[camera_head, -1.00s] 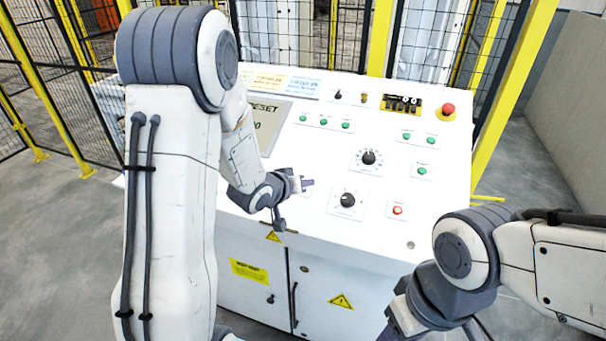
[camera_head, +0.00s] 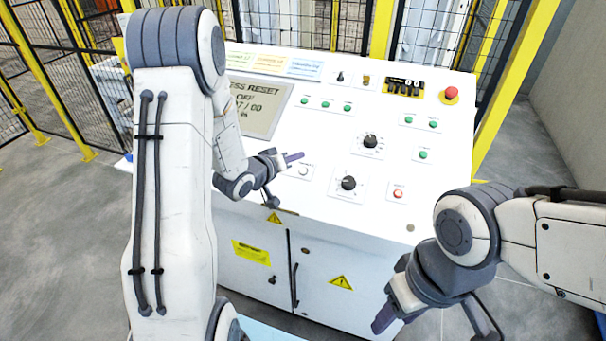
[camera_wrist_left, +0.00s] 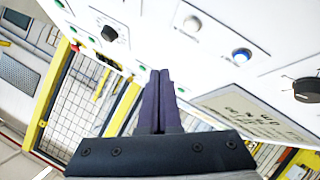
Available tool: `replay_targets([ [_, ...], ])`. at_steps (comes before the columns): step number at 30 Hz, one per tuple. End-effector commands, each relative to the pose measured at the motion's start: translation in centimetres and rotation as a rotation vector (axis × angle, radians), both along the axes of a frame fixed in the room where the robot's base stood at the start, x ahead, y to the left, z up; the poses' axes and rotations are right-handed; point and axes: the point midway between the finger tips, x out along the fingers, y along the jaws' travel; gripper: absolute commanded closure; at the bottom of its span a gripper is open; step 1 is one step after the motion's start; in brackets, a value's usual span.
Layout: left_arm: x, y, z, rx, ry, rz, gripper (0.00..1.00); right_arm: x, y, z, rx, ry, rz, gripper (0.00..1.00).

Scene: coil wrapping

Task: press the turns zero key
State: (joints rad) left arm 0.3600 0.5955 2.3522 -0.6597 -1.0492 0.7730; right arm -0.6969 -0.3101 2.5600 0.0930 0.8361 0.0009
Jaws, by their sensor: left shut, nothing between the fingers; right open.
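The white control panel (camera_head: 322,140) fills the middle of the head view. A small white key (camera_head: 304,171) sits on it, left of the lower black knob; it also shows in the left wrist view (camera_wrist_left: 192,24). A blue key (camera_wrist_left: 241,56) is beside it there. Their labels are too small to read, so I cannot tell which is turns zero. My left gripper (camera_head: 297,156) is shut and empty, just above the white key in the picture. Its dark fingers (camera_wrist_left: 160,100) point over the panel; contact is not visible. My right gripper (camera_head: 383,320) is open, in front of the cabinet.
A display (camera_head: 258,108) reading partly "RESET" is partly behind my left arm. Black knobs (camera_head: 348,184), several green buttons (camera_head: 423,155), a red-lit button (camera_head: 398,194) and a red emergency stop (camera_head: 451,93) cover the panel. Yellow-framed mesh fencing (camera_head: 380,30) stands behind.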

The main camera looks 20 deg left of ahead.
Motion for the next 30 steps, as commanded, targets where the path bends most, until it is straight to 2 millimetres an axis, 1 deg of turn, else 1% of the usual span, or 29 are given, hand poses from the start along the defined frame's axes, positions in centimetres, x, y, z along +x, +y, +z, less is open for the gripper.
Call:
replay_targets([
  [1, 0.3, 0.0, -1.4, 0.0, 0.001, -0.001, 1.0, 0.0, 0.0, -1.2, 0.0, 0.0, -0.001, 0.5],
  [3, 0.8, 0.0, -2.4, 0.0, 0.0, 0.0, 1.0, 0.0, 0.0, -2.0, 0.0, 0.0, -0.001, 0.5],
  [9, 1.8, 0.0, -4.6, 0.0, 0.001, -0.001, 1.0, 0.0, 0.0, -3.7, 0.0, 0.0, -0.002, 0.5],
  [12, 2.2, 0.0, -5.3, 0.0, 0.0, 0.0, 1.0, 0.0, 0.0, -4.3, 0.0, 0.0, -0.001, 0.5],
  [18, 2.6, 0.0, -5.9, 0.0, 0.002, 0.001, 1.0, 0.0, 0.0, -4.7, 0.0, 0.0, 0.0, 0.5],
  [30, 2.6, 0.0, -5.9, -0.001, 0.001, 0.0, 1.0, 0.0, 0.0, -4.6, 0.0, 0.0, 0.0, 0.5],
])
